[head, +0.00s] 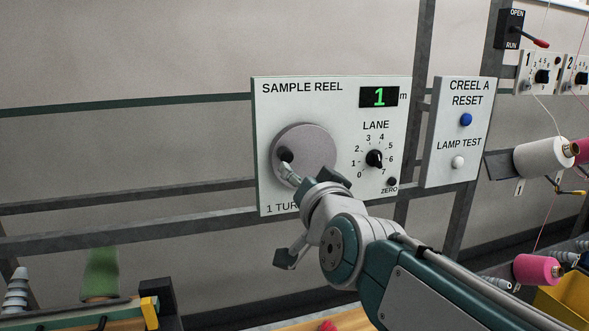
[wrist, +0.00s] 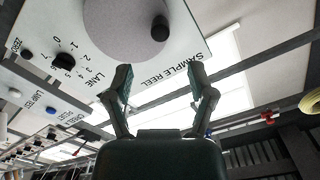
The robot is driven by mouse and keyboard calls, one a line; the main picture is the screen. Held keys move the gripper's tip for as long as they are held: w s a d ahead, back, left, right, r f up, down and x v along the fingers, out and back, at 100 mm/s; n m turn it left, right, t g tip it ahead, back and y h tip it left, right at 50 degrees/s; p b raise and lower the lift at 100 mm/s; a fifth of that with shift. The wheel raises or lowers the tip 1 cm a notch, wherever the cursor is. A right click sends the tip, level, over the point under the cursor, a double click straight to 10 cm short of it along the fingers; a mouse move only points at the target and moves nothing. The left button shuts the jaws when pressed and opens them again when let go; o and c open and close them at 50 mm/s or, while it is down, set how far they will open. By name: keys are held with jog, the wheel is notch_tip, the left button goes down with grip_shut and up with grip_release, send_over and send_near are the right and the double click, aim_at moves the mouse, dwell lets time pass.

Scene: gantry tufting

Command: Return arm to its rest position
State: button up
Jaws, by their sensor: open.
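My gripper (head: 290,215) is in front of the lower part of the sample reel panel (head: 335,100) in the head view. In the wrist view my gripper (wrist: 165,85) has its two fingers spread wide with nothing between them. The round grey reel disc (head: 318,148) carries a dark crank knob (head: 285,155) at its left side. In the wrist view, where the panel appears upside down, the knob (wrist: 160,28) lies beyond the fingertips, apart from them. The green display (head: 379,97) reads 1 m. My arm hides part of the panel's bottom lettering.
Right of the reel panel is a smaller panel with a blue button (head: 466,119) and a white lamp test button (head: 457,162). White (head: 543,158) and pink (head: 537,270) yarn cones are farther right. A green cone (head: 101,273) stands at lower left. Grey rails cross the wall.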

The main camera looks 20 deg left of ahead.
jog(key=shift+s+d, duration=0.25)
jog(key=shift+s, duration=0.15)
jog(key=s+d+f+g+h, duration=0.3)
jog(key=d+f, duration=0.4)
jog(key=d, duration=0.2)
jog(key=s+d+f+g+h, duration=0.2)
jog(key=s+d+f+h, duration=0.15)
jog(key=d+f, duration=0.45)
jog(key=s+d+f+g+h, duration=0.2)
jog(key=s+d+f+g, duration=0.2)
jog(key=s+d+f, duration=0.5)
jog(key=shift+s+d+g+h, duration=0.2)
jog(key=shift+s+g+h, duration=0.2)
jog(key=shift+s, duration=0.55)
jog(key=shift+w, duration=0.1)
